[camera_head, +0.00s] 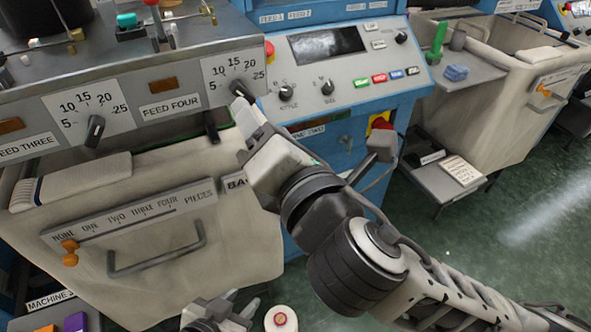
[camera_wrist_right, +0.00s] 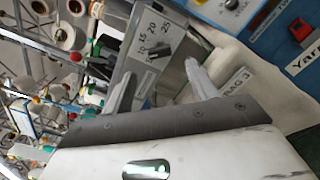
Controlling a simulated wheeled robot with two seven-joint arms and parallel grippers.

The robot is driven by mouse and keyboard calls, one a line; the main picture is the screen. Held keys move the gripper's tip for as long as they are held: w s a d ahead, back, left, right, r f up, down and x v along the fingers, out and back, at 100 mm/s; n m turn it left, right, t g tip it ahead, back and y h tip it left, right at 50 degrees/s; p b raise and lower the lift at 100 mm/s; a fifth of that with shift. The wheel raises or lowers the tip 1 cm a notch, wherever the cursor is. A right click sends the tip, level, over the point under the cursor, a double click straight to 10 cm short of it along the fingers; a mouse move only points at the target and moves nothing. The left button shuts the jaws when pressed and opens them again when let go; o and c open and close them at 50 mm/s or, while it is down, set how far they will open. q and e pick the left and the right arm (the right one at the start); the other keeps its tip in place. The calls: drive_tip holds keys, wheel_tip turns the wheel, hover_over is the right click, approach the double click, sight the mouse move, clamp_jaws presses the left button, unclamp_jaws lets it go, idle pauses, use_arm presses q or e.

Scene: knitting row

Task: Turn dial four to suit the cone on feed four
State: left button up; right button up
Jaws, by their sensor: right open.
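Dial four (camera_head: 236,86), right of the FEED FOUR label (camera_head: 170,107), is a dark knob on a white plate marked 5 to 25. My right gripper (camera_head: 243,112) is open just in front of it and hides the plate's lower part, so I cannot tell its setting. In the right wrist view the open fingers (camera_wrist_right: 160,82) stand either side of the marked plate (camera_wrist_right: 154,45). My left gripper (camera_head: 236,308) is at the bottom edge, open and empty, away from the dial. I cannot tell which cone is on feed four.
Another dial (camera_head: 95,130) sits right of the FEED THREE label (camera_head: 25,147). Below is a bin front with a handle (camera_head: 158,252) and an orange slider (camera_head: 70,252). A blue control panel (camera_head: 335,80) stands to the right. Several cones (camera_wrist_right: 68,38) show on a rack in the wrist view.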

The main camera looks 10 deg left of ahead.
use_arm(q)
drive_tip(key=p, duration=0.3)
drive_tip(key=shift+s+a+r, duration=0.35)
drive_tip(key=shift+r, duration=0.05)
use_arm(e)
drive_tip(key=v, duration=0.9)
use_arm(q)
drive_tip(key=shift+w+r, duration=0.15)
drive_tip(key=shift+w, duration=0.05)
use_arm(e)
drive_tip(key=shift+w, duration=0.1)
